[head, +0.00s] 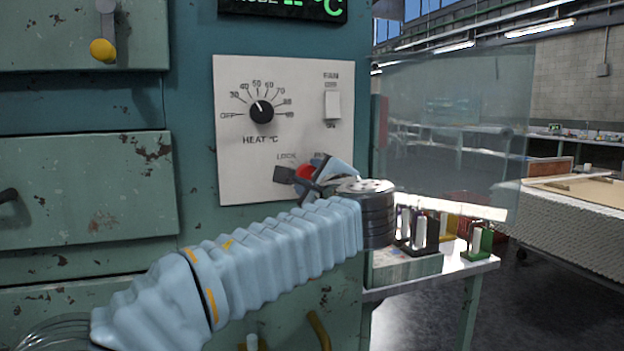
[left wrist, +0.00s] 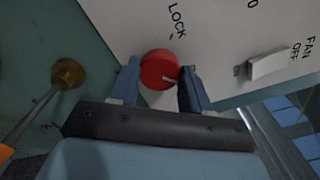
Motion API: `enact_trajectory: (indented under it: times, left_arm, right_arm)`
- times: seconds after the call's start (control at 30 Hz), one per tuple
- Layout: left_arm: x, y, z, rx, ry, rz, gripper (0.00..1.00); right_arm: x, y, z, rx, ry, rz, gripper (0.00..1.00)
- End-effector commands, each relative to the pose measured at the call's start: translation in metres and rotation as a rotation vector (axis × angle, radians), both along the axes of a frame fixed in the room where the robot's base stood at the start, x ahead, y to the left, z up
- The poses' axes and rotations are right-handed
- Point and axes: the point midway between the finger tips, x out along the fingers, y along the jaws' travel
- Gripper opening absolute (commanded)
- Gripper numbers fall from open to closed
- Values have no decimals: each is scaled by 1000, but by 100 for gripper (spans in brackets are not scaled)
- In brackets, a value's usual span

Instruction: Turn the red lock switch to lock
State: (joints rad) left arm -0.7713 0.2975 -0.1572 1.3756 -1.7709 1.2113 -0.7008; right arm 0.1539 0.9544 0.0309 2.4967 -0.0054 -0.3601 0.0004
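The red lock switch (head: 304,172) is a round red knob low on the white control panel (head: 235,130), near the printed word LOCK. It also shows in the left wrist view (left wrist: 158,66). There, a pale mark on its lower part points away from the LOCK label (left wrist: 177,20). My left gripper (head: 318,176) reaches it from the right in the head view. In the left wrist view, the two blue fingers (left wrist: 160,80) stand on either side of the knob, close against it. The knob's far side and base are partly hidden. My right gripper is not in view.
The panel carries a black heat dial (head: 262,111) and a white fan switch (head: 333,105) above the lock. A clear pane (head: 450,130) stands to the right. Below it, a bench (head: 425,268) holds several small items. Drawers (head: 85,185) are at left.

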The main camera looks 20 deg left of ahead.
Motion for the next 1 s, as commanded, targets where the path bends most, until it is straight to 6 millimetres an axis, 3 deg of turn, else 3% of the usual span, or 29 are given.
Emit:
enact_trajectory:
  times: [0.03, 0.13, 0.17, 0.57, 1.0]
  left_arm:
    - [0, 0, 0, 0, 1, 1, 34]
    - [0, 0, 0, 0, 1, 1, 18]
    - [0, 0, 0, 0, 1, 1, 18]
    - [0, 0, -3, -78, -52, 1, 18]
    - [0, 0, -6, -390, -263, 1, 18]
  right_arm:
    - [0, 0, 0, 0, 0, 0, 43]
    - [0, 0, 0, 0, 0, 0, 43]
    - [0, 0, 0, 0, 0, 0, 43]
    - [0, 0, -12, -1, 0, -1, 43]
    - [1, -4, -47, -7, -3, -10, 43]
